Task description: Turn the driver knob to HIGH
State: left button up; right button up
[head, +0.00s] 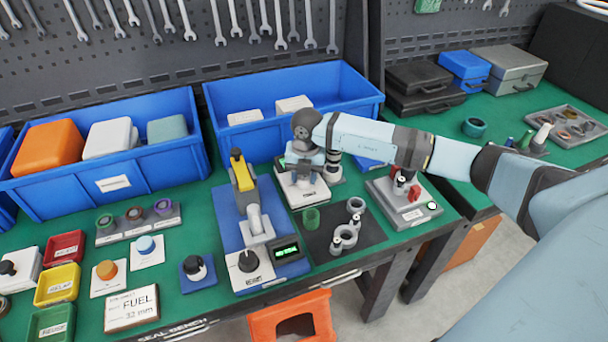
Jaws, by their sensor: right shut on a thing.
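My right gripper (308,180) reaches in from the right and points down over a small white box (311,197) with a dark, green-lit panel, behind the dark mat. Its fingers are shut low over the box's top, on what seems to be a knob. The fingers and wrist hide the knob, so its pointer and any HIGH mark cannot be read. Another black knob (248,261) is on a white plate at the front of the blue-based test stand (228,215). A lit green display (287,251) is beside that knob. My left gripper is not in view.
The stand's yellow lever (242,172) rises left of my gripper. A dark mat (322,249) holds a green ring (311,218) and metal parts (345,236). A grey box with red parts (403,202) stands right, below my forearm. Blue bins (262,139) line the back.

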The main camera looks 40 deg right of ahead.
aim_at(307, 177)
jog(key=o, duration=0.9)
jog(key=shift+r, duration=0.1)
jog(key=r, duration=1.3)
jog(key=shift+s+d+r, duration=0.2)
jog(key=shift+d+r, duration=0.05)
jog(key=shift+r, duration=0.1)
